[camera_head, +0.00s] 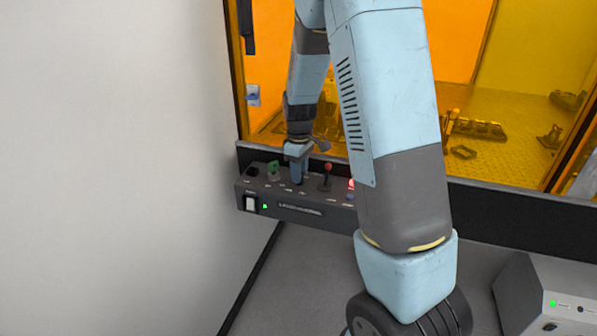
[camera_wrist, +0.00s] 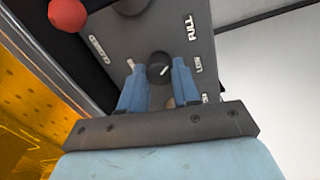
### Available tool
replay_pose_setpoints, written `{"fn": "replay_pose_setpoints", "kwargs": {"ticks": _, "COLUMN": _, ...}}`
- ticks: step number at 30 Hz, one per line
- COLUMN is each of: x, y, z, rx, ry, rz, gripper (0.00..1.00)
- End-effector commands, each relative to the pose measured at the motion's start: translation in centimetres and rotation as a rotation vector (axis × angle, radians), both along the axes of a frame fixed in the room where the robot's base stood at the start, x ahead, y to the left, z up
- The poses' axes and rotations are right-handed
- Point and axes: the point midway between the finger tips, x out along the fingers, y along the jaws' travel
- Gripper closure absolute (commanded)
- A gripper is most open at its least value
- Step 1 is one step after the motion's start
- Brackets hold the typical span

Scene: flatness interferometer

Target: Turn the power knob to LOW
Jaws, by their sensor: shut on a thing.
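The power knob (camera_wrist: 159,69) is a small round black knob with a short white mark, on a grey panel. In the wrist view it sits between the two blue fingertips of my gripper (camera_wrist: 156,80), which is shut on it. Beside the knob are the printed labels FULL (camera_wrist: 192,27) and LOW (camera_wrist: 199,65); a third label is partly hidden by a finger. I cannot tell exactly which label the mark points to. In the head view my gripper (camera_head: 296,172) reaches down onto the control box (camera_head: 290,208), and the knob is hidden there.
A red-ball lever (camera_head: 327,168) stands close right of my gripper. A green control (camera_head: 273,168) is to its left, and a white rocker switch (camera_head: 250,204) is on the box's front. Amber windows (camera_head: 275,50) rise behind. A grey unit (camera_head: 530,300) stands lower right.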

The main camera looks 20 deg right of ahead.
Motion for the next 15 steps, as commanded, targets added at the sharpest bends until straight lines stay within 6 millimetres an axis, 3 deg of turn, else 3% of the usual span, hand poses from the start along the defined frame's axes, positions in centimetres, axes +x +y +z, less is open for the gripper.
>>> {"fn": "replay_pose_setpoints", "kwargs": {"ticks": 15, "x": 0.18, "y": -0.12, "z": 0.11, "rx": -0.002, "ry": -0.006, "rz": -0.154, "gripper": 0.99}}
